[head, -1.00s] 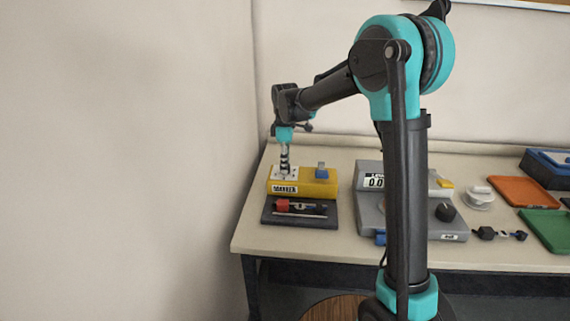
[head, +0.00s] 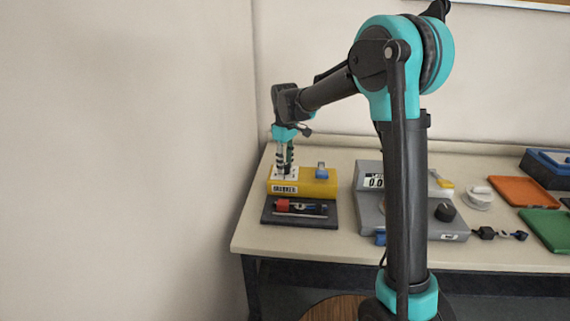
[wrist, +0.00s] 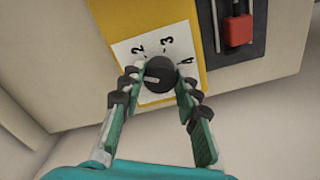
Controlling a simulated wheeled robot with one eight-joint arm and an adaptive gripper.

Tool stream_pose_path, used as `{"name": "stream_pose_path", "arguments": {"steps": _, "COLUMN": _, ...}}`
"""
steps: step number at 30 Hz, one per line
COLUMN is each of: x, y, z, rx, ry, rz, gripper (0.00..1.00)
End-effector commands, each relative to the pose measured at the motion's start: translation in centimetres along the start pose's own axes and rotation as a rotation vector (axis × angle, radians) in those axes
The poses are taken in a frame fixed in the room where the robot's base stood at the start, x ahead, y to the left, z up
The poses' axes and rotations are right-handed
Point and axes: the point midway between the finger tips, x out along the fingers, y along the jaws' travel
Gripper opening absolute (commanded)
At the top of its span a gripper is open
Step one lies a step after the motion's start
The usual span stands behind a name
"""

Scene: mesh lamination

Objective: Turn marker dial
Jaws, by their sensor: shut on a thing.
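The marker box (head: 318,188) is yellow and labelled on its front, at the left end of the table in the head view. Its dial (wrist: 161,72) is a round black knob with a white pointer line, on a white plate (wrist: 129,48) marked 2, 3 and 4 in the wrist view. The pointer aims left in that view, below the 2. My gripper (wrist: 157,76) is shut on the dial, one finger on each side. The left finger hides part of the plate. In the head view my gripper (head: 285,166) points down onto the box, and its fingers hide the dial.
A blue part (head: 321,171) stands on the box's right side. A dark tray (head: 330,219) with a red piece (head: 283,205) lies in front. A grey device (head: 370,214) with a display and black knob (head: 445,212) stands to the right. Orange (head: 522,191) and green (head: 548,228) trays lie farther right.

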Motion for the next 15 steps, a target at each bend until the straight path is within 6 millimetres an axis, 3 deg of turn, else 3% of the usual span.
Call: {"name": "stream_pose_path", "arguments": {"steps": 15, "x": 0.05, "y": -0.01, "z": 0.02, "rx": 0.405, "ry": 0.0, "rz": 0.0, "gripper": 0.03}}
